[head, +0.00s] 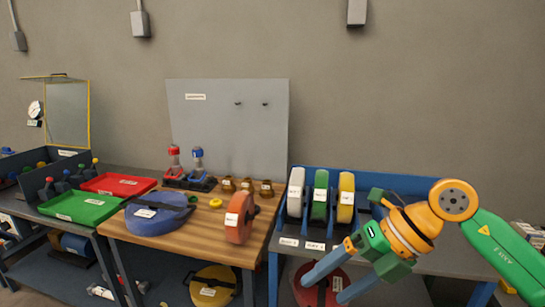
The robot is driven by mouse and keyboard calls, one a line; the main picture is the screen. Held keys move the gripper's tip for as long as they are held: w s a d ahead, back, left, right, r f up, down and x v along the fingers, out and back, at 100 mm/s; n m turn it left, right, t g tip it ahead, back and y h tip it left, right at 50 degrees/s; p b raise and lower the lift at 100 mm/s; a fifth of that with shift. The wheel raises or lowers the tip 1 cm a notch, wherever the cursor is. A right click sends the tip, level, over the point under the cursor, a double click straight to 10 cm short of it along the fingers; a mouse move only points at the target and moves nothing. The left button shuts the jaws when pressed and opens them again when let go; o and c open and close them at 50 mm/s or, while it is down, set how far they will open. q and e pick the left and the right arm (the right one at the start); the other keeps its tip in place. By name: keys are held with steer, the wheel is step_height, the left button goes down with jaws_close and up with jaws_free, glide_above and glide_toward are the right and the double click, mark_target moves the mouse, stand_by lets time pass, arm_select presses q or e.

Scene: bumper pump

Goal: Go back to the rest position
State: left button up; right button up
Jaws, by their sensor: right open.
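My right gripper (324,291) is in the lower right of the head view, its arm coming in from the right edge. Its two blue fingers are spread apart with nothing between them, pointing down and left. It is in front of the dark bench, below the upright white, green and yellow discs, and touches none of them that I can see. My left gripper is not in view.
A wooden table (195,238) holds a blue round part (160,222), an upright orange disc (239,222) and two pump bottles. Red (120,184) and green (80,206) trays lie left. A blue rack (370,180) stands right. A red disc (318,285) is below, partly behind the fingers.

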steer(key=w+a+m+y, duration=0.2)
steer(key=w+a+y, duration=0.1)
steer(key=a+y, duration=0.4)
steer(key=w+d+f+m+t+y, duration=0.2)
steer(key=w+f+m+t, duration=0.75)
steer(key=m, duration=0.25)
steer(key=s+d+f+m+t+h, duration=0.1)
steer(key=d+f+m+h, duration=0.25)
steer(key=f, duration=0.35)
steer(key=s+d+f+m+t+h, duration=0.1)
steer(key=d+f+m+h, duration=0.1)
steer(key=f+m+h, duration=0.3)
steer(key=s+d+f+m+t+h, duration=0.1)
steer(key=d+f+m+h, duration=0.15)
steer(key=f, duration=0.55)
steer(key=s+d+f+m+g+h, duration=0.2)
steer(key=s+d+f+m+g, duration=0.1)
steer(key=s+f, duration=0.7)
steer(key=s+d+f+m+g+h, duration=0.3)
steer(key=s+f, duration=0.6)
steer(key=f, duration=0.1)
steer(key=s+f+m+g, duration=0.1)
steer(key=s+f+g, duration=0.2)
steer(key=s, duration=0.8)
steer(key=s+f+m+g, duration=0.1)
steer(key=s+f+g, duration=0.2)
steer(key=s, duration=0.8)
steer(key=shift+s+f+m+g+h, duration=0.3)
steer(key=shift+f+m+g, duration=0.05)
steer(key=shift+m, duration=0.05)
